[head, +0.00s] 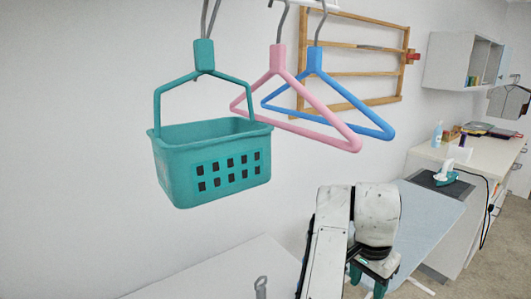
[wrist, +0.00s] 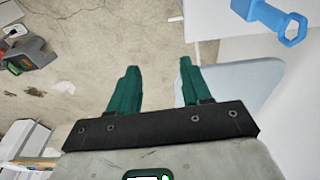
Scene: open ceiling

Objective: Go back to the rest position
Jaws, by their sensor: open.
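My gripper shows at the bottom of the head view (head: 367,280), at the end of my white arm, below the hanging things. In the wrist view my gripper (wrist: 157,80) has two green fingers set well apart with nothing between them. It is open and empty, pointing over the floor, with the edge of a pale blue board behind the right finger.
A teal basket (head: 213,160) hangs at upper left beside a pink hanger (head: 310,103) and a blue hanger (head: 350,98). The ironing board (head: 430,220) is right of my arm. Bare floor (wrist: 90,45) lies below.

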